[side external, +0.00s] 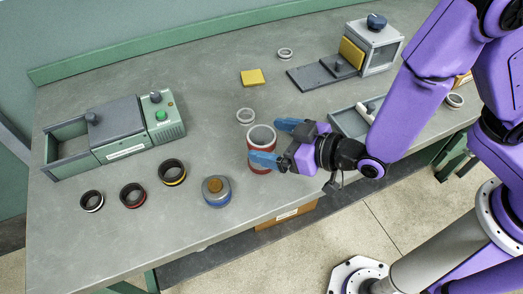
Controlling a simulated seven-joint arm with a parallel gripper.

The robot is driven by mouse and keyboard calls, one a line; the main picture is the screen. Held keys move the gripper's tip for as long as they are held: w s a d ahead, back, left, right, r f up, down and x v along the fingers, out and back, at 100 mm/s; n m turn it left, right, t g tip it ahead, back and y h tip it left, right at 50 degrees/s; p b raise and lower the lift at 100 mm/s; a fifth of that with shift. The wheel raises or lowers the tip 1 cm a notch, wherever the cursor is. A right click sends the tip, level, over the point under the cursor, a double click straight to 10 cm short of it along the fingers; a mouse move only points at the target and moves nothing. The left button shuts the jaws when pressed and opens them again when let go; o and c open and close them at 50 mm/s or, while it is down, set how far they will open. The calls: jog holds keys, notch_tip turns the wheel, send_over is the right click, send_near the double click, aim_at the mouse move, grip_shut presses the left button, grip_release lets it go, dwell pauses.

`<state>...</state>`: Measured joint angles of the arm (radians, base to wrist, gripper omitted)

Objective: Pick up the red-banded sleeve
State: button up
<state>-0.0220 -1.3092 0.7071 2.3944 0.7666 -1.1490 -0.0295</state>
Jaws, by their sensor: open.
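The red-banded sleeve (132,196) is a short dark ring with a red band. It stands on the bench at the left, between a white-banded sleeve (92,201) and a yellow-banded sleeve (172,172). My gripper (265,141) has blue fingers and is open, well to the right of the sleeves. Its fingers are at a red cup (260,171) with a pale rim. One finger crosses in front of the cup and the other is behind its rim. I cannot tell whether they touch it.
A blue-grey pot with a brown knob (216,191) stands between the red-banded sleeve and the cup. A green-grey machine with an open bin (122,130) stands behind the sleeves.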

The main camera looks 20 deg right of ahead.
aim_at(251, 137)
jog(key=shift+x, duration=2.55)
jog(key=shift+s, duration=0.1)
jog(key=c, duration=1.1)
